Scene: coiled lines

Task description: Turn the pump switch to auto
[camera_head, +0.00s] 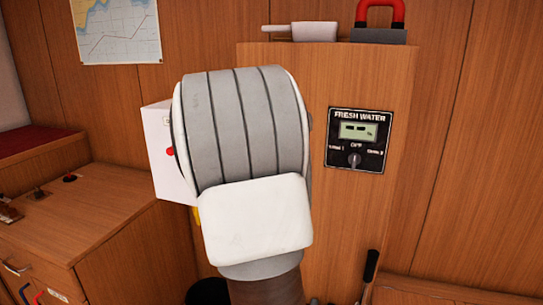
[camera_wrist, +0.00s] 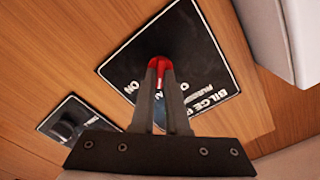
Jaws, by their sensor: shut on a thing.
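The bilge pump panel (camera_wrist: 190,45) is a black plate with white lettering on a wood face in the wrist view. Its lettering is partly covered, but "BILGE" and "ON" can be read. A red switch handle (camera_wrist: 160,62) stands out from the panel's middle. My gripper (camera_wrist: 159,72) is shut on this red handle, one finger on each side. The fingers hide most of the handle, so I cannot tell which position it points to. In the head view my arm hides the gripper and the bilge pump panel.
A second black panel with a black knob (camera_wrist: 68,127) is close by in the wrist view. The head view shows a fresh water panel (camera_head: 357,158), a white box (camera_head: 160,150) partly behind my arm, a low wooden cabinet (camera_head: 90,228) at left and a black lever (camera_head: 370,268) below.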

